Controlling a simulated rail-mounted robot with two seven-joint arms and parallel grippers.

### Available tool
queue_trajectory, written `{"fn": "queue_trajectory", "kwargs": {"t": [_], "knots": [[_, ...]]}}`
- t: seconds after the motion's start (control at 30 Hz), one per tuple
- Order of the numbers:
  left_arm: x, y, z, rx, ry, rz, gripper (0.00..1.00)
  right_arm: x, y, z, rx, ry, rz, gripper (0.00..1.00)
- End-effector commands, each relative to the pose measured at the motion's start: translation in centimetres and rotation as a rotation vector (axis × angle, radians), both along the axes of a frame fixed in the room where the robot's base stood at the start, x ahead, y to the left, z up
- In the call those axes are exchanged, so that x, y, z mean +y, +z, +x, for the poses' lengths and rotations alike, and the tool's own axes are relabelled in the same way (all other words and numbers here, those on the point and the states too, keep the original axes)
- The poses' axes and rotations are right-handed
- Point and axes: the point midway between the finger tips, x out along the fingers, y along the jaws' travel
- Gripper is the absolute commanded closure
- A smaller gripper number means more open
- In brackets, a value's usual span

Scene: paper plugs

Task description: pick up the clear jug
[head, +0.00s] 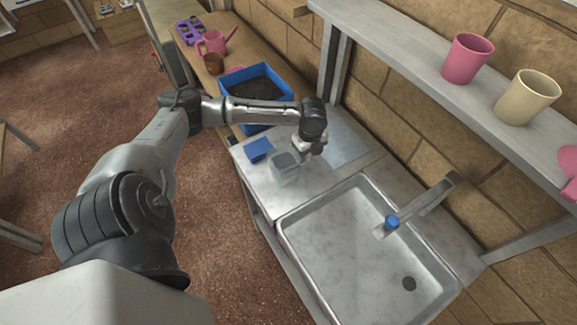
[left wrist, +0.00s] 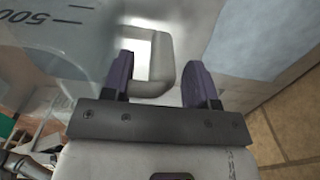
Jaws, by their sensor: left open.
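The clear jug (head: 284,170) stands on the steel counter to the left of the sink. In the left wrist view its see-through body with a 500 mark (left wrist: 60,40) fills the upper left. Its loop handle (left wrist: 165,70) lies between the two dark purple fingers of my left gripper (left wrist: 158,66). The fingers are open, one on each side of the handle, with gaps visible. In the head view my left gripper (head: 304,147) points down just right of the jug, its fingertips hard to make out. My right gripper is not in view.
A blue block (head: 259,149) lies left of the jug. The steel sink (head: 290,245) with a blue-capped faucet (head: 392,222) is in front. A blue bin (head: 283,78) of dark soil stands behind. A shelf (head: 400,35) with pink and cream cups hangs at right.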

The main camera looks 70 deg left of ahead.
Motion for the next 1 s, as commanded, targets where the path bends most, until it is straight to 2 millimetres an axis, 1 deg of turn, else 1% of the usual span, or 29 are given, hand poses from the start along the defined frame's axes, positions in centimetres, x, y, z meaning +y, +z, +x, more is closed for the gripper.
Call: {"fn": "queue_trajectory", "kwargs": {"t": [0.13,0.67,0.7,1.0], "knots": [[0.01,0.06,0.00,0.000,0.000,0.000,0.48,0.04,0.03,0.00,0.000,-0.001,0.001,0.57],[0.01,0.08,0.00,0.000,0.000,0.000,0.98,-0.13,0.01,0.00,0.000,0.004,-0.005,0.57],[0.01,0.10,0.01,0.000,0.000,0.000,1.00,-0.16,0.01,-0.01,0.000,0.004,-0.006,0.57],[0.02,0.40,0.03,-0.001,0.000,0.000,1.00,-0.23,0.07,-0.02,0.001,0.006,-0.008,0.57]]}}
